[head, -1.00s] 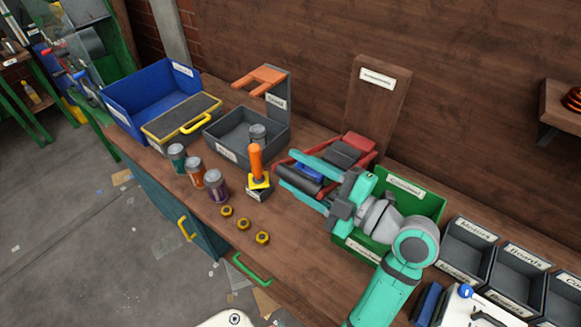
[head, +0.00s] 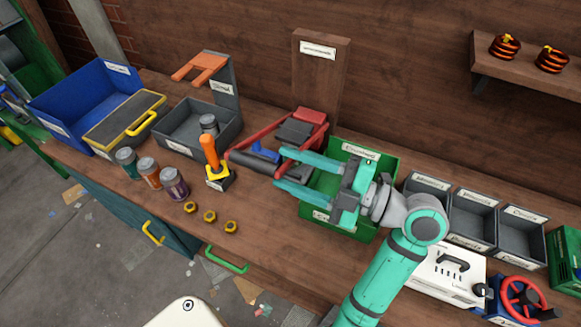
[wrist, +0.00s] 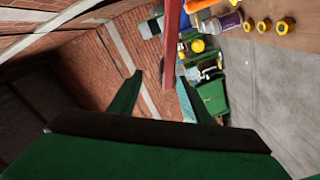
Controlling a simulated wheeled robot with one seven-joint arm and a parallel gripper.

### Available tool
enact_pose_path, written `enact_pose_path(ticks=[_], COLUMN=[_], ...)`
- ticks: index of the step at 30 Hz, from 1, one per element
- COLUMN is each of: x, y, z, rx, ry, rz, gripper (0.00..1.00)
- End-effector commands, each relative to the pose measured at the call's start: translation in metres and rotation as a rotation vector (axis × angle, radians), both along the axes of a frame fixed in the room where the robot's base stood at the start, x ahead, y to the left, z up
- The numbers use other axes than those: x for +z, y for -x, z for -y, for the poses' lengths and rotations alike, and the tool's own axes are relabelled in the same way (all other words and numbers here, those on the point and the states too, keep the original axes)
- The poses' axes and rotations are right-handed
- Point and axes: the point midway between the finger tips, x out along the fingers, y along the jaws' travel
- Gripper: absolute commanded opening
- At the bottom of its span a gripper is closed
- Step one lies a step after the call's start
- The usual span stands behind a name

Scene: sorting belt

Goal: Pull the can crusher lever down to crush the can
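A red frame (head: 313,115) with a dark grey block and a dark cylindrical bar (head: 254,164) stands on the bench in front of an upright wooden board; I take it for the can crusher and its lever. A small blue object (head: 264,151) sits by the bar; I cannot tell if it is the can. My gripper (head: 281,170) is open and empty, its fingertips just right of the bar. In the wrist view a red bar (wrist: 172,40) reaches down between and beyond the open fingers (wrist: 160,78); contact is unclear.
A green bin (head: 383,160) lies under my gripper. Left of the crusher stand an orange-handled lever (head: 210,150), a grey bin (head: 180,128) holding a can, several small cans and yellow nuts. Dark bins (head: 470,215) stand to the right.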

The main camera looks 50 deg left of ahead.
Motion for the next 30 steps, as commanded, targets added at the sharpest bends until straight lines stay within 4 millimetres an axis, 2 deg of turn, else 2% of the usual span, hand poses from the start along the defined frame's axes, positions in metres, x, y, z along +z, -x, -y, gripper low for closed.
enact_pose_path(ticks=[30], x=[0.000], y=[-0.022], z=[0.056], rx=[-0.002], ry=[0.000], rz=[0.000], gripper=[0.42])
